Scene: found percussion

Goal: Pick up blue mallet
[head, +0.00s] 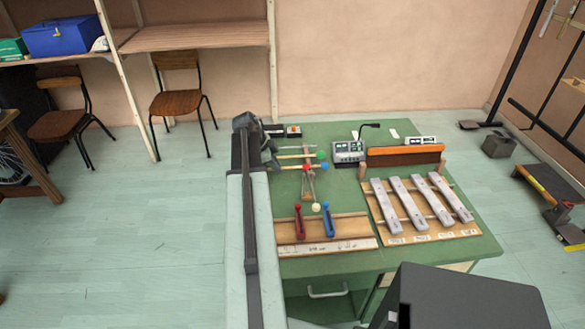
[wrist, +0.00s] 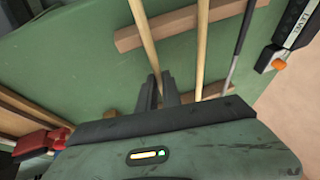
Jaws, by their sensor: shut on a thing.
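The blue mallet (head: 323,167) shows its blue head and pale handle in the head view, lying across a wooden rack on the green table. My gripper (head: 274,158) is at the handle end, on the left side of the table. In the wrist view my gripper (wrist: 161,92) is shut on a pale wooden handle, which looks like that of the blue mallet (wrist: 145,35). The mallet's head is outside the wrist view. The green mallet's head (head: 321,154) lies just behind the blue one, and its handle appears to run beside it in the wrist view (wrist: 202,45).
A white-headed mallet (head: 316,207) is nearer. Red (head: 299,222) and blue (head: 328,220) clamps stand on a board. A metal-bar instrument (head: 409,208) fills the right side of the green table (head: 470,254). A grey device (head: 348,151) stands at the back.

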